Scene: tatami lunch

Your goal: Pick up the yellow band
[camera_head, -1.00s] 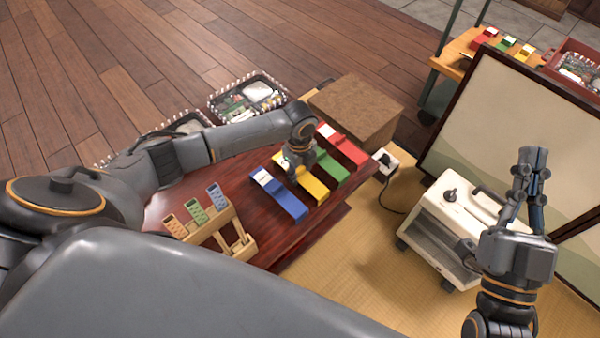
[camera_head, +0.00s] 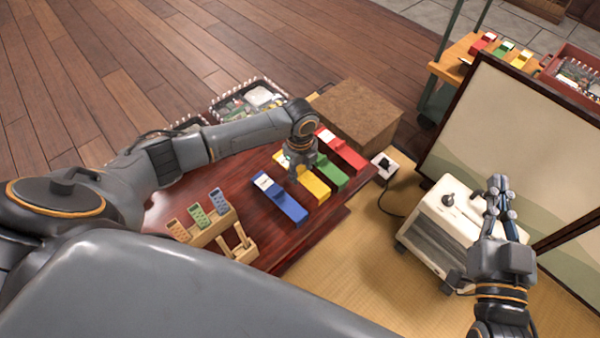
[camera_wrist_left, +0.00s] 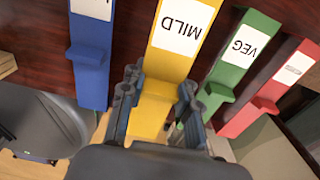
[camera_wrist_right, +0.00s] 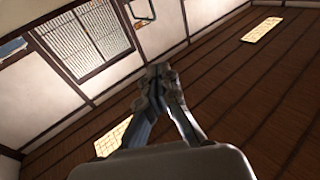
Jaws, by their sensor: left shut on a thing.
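The yellow band (camera_head: 317,188) lies on the dark red table between the blue and green bands. In the left wrist view the yellow band (camera_wrist_left: 180,58) shows a white label reading "MILD". My left gripper (camera_head: 293,176) is over it, and its fingers (camera_wrist_left: 158,88) stand on both sides of the band, shut on it. Part of the band is hidden by the gripper in the head view. My right gripper (camera_head: 498,184) is raised above the white wheeled box, with its fingertips together and nothing between them.
The blue band (camera_head: 284,203), green band (camera_head: 331,174) and red band (camera_head: 347,152) lie close beside the yellow one. A wooden rack (camera_head: 237,243) with several small coloured pieces stands on the table (camera_head: 318,225). A brown box (camera_head: 358,112) and the white box (camera_head: 455,222) are nearby.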

